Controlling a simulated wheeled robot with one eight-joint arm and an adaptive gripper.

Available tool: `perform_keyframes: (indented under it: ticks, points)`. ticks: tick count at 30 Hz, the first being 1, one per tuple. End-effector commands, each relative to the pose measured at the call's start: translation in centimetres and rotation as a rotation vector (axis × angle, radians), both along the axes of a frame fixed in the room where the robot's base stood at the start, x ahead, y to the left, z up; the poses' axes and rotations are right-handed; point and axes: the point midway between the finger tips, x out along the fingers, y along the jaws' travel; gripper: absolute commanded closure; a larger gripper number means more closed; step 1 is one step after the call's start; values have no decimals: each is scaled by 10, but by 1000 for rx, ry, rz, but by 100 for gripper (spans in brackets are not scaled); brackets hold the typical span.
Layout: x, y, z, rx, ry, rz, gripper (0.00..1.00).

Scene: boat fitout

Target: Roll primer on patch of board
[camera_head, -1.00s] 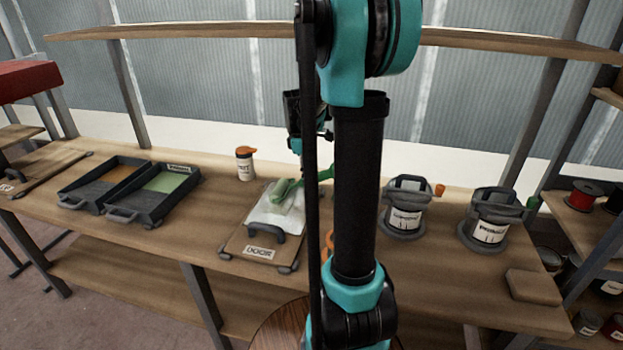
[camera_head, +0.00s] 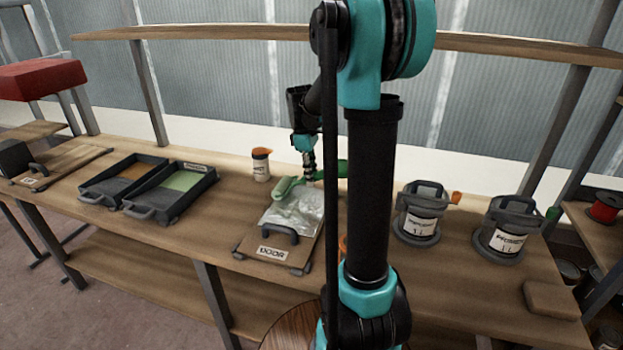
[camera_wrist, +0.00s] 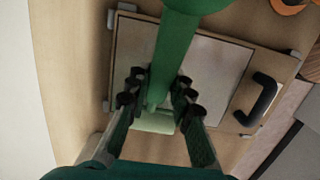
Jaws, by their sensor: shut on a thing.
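The board labelled DOOR (camera_head: 274,257) lies flat on the bench, with a black handle at its front. A pale whitish patch (camera_head: 300,211) covers much of its top. My gripper (camera_head: 309,176) is shut on the green handle (camera_wrist: 176,45) of a paint roller. The roller's pale green sleeve (camera_head: 287,187) is at the patch's far left part in the head view. In the wrist view the sleeve (camera_wrist: 154,122) is partly hidden by the handle and fingers. I cannot tell whether it touches the board.
Two black trays, one with orange (camera_head: 131,173) and one with green (camera_head: 181,181), stand to the left. An orange-capped bottle (camera_head: 261,165) stands behind the board. Two labelled cans (camera_head: 420,226) (camera_head: 503,243) stand on the right. A shelf (camera_head: 220,32) runs above the bench.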

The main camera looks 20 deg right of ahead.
Motion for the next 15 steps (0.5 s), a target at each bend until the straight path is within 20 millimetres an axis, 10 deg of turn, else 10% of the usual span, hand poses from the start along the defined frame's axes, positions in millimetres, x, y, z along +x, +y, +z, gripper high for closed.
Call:
perform_keyframes:
  ticks: [15]
  points:
    - [-22,15,0,0,0,2,100]
